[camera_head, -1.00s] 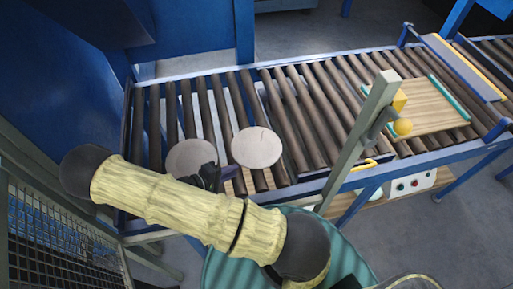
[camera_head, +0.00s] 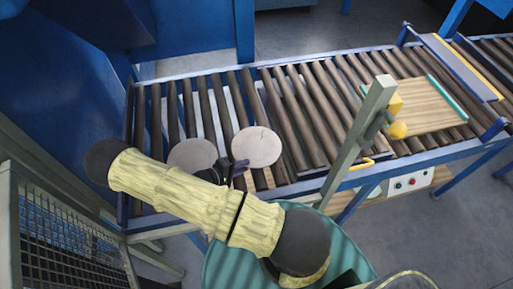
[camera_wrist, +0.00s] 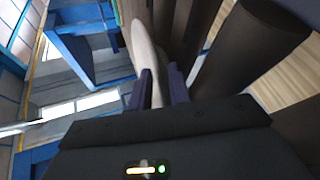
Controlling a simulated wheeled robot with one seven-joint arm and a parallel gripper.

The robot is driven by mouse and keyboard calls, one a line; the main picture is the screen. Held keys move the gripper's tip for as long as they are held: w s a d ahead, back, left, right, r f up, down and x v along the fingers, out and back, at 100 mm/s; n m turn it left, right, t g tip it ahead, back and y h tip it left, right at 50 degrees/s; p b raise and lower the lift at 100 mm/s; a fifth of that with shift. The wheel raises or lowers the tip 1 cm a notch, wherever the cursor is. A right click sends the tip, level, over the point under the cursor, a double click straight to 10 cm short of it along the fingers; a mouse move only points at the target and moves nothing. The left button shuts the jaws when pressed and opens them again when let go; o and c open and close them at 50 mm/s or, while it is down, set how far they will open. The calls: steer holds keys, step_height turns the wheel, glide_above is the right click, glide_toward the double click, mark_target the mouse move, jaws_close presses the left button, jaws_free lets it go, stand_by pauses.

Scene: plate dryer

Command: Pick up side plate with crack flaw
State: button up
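Two round, pale pinkish-grey plates lie on the roller conveyor in the head view. The right plate (camera_head: 258,147) has a thin dark crack line near its upper right rim. The left plate (camera_head: 192,155) shows no crack that I can make out, and my arm passes close below it. My gripper (camera_head: 240,166) is at the lower left edge of the cracked plate. In the wrist view, a plate (camera_wrist: 148,50) shows nearly edge-on, its rim between the two dark fingers of my gripper (camera_wrist: 161,72). The fingers look apart, though firm contact is hard to judge.
The conveyor's brown rollers (camera_head: 299,115) run under and around the plates. A grey-green post (camera_head: 357,140) stands at the front right. A wooden board (camera_head: 430,103) with green edges lies beyond it. A mesh fence (camera_head: 70,240) stands at the lower left.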

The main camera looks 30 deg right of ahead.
steer(key=shift+c, duration=0.5)
jaws_close()
steer(key=shift+r, duration=0.1)
step_height(320, 180, up, 10)
steer(key=b, duration=0.1)
steer(key=shift+b, duration=0.4)
